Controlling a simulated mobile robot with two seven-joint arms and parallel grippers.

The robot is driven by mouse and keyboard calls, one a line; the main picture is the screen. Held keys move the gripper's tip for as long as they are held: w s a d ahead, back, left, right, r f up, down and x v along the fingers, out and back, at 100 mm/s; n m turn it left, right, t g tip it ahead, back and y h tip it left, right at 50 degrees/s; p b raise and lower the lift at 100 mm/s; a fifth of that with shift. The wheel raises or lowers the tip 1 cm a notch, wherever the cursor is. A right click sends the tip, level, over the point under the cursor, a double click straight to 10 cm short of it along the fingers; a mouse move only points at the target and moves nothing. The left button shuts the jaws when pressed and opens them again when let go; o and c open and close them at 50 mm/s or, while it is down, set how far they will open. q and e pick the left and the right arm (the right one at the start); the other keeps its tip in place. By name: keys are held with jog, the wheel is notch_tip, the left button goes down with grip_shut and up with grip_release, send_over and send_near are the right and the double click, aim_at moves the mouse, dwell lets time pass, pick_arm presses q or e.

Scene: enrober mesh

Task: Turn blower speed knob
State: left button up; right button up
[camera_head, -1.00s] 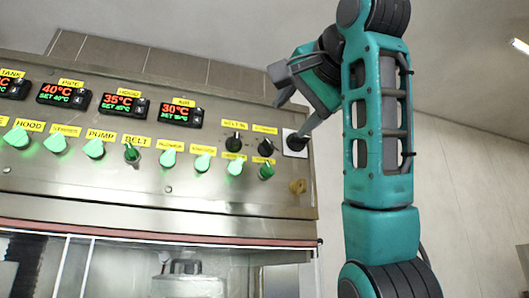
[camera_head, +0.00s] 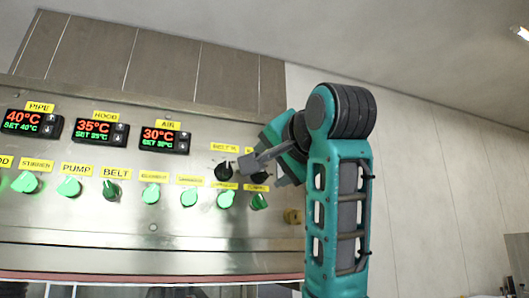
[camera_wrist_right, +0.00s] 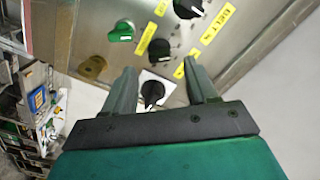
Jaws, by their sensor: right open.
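Two black knobs sit at the right of the steel control panel. The left one (camera_head: 223,171) is under a yellow label that seems to read BELT %; it also shows at the top of the right wrist view (camera_wrist_right: 187,7). The other black knob (camera_head: 260,178), likely the blower speed knob, is partly hidden by my right gripper (camera_head: 256,168). In the right wrist view it (camera_wrist_right: 158,49) lies just beyond the fingertips, apparently untouched. My right gripper (camera_wrist_right: 162,68) is open and empty. Its label is unreadable. My left gripper is not in view.
A black switch on a white plate (camera_wrist_right: 152,90) shows between the fingers in the right wrist view. A green knob (camera_head: 259,202) and a brass fitting (camera_head: 292,216) sit close below. Lit green knobs and temperature displays (camera_head: 165,137) line the panel leftward. Right of the panel is open.

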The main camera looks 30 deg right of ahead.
aim_at(263, 172)
jog(key=shift+p+x, duration=0.35)
jog(key=shift+x, duration=2)
jog(key=c, duration=1.1)
jog(key=shift+o, duration=0.2)
